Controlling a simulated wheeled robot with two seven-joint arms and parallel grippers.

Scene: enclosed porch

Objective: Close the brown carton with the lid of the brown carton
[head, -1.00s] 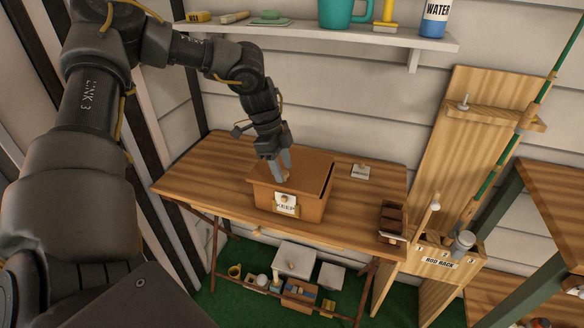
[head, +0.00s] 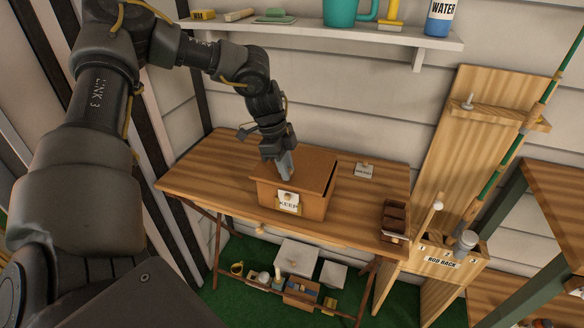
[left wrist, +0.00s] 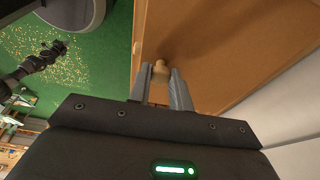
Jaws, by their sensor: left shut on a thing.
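The brown carton (head: 312,207) stands on the wooden table, with a "KEEP" label on its front. Its flat brown lid (head: 315,166) lies over the top, and a dark strip shows along the right edge. My left gripper (head: 287,174) reaches down to the lid near the front. In the left wrist view the left gripper (left wrist: 161,78) has its fingers on both sides of the round wooden knob (left wrist: 161,68) of the lid, shut on it. A dark shape (left wrist: 50,52) at the left of that view looks like my right gripper; its fingers are too small to judge.
A rod rack (head: 437,259) stands right of the table.

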